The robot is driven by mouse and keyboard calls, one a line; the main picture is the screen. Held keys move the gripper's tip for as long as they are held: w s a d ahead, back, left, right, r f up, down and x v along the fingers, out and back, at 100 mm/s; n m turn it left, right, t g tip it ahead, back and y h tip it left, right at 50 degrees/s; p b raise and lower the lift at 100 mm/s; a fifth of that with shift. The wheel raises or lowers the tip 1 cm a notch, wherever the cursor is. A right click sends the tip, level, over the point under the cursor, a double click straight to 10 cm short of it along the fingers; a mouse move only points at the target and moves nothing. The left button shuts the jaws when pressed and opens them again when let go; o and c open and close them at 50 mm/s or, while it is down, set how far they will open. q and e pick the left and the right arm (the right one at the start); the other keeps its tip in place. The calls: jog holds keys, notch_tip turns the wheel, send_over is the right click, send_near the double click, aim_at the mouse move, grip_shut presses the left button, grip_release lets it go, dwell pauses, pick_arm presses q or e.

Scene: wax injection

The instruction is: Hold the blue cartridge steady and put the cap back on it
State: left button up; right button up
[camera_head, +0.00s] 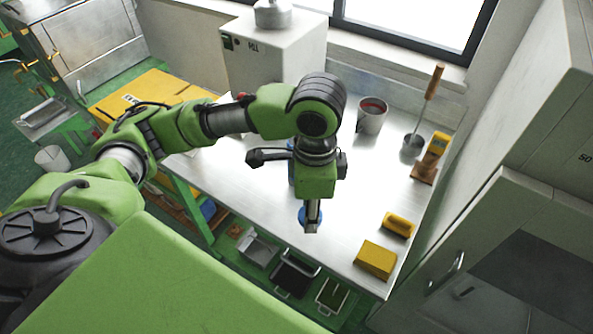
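My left gripper (312,226) points down over the steel table (240,185), seen nearly edge-on. A round blue part (301,217) shows on both sides of its fingers; whether they grip it or only hide it I cannot tell. A second blue piece (291,174) shows just left of my wrist, mostly hidden behind it. Which blue part is the cartridge and which is the cap is unclear from this view. My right gripper is not in view.
A grey pot (372,115), a ladle with a wooden handle (413,143) and a yellow device on a stand (427,165) stand towards the back right. A yellow block (375,260) and a yellow-handled tool (398,225) lie at the front right. The table's middle right is clear.

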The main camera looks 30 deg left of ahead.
pick_arm(q)
jog(key=n, duration=0.2)
jog(key=a+n, duration=0.1)
jog(key=n, duration=0.1)
jog(key=r+n, duration=0.1)
jog(key=n, duration=0.2)
jog(key=shift+a, duration=0.2)
jog(key=n, duration=0.4)
jog(key=shift+s+a+r+n+b, duration=0.15)
jog(key=shift+a+r+n+b, duration=0.15)
jog(key=shift+a+r+b, duration=0.1)
